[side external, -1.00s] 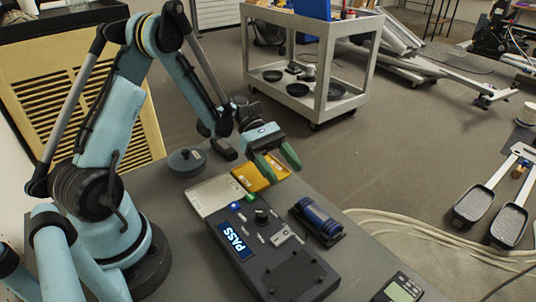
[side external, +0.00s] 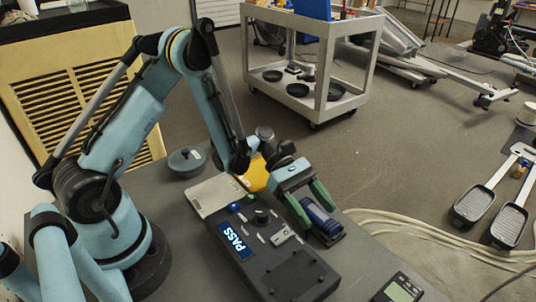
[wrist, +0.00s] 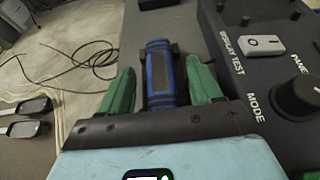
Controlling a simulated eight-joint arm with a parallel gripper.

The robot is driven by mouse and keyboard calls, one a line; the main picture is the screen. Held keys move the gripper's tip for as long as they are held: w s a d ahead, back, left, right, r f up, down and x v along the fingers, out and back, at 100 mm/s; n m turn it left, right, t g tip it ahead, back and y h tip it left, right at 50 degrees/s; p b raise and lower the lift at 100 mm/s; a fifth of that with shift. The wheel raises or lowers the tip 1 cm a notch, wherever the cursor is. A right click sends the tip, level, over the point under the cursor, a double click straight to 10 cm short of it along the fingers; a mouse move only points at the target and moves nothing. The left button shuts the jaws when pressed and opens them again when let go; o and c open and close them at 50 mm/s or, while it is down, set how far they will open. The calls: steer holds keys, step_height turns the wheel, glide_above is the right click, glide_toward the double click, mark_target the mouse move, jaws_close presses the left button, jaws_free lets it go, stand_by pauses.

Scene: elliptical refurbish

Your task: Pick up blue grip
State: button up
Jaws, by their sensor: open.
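The blue grip (side external: 321,223) is a blue cylinder with dark bands, lying in a dark holder on the bench beside the black test box. In the wrist view the blue grip (wrist: 160,75) lies between the two green fingers, with a gap on each side. My gripper (side external: 312,212) is open, its green fingers pointing down over the grip in the side view. In the wrist view my gripper (wrist: 160,88) is empty. The fingers partly hide the grip in the side view.
The black test box (side external: 290,275) with a lit PASS display, knob and switches stands close beside the grip. A meter (side external: 400,289) lies at the front right.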

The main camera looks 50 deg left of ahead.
steer(key=c, duration=1.1)
steer(key=shift+r, duration=0.1)
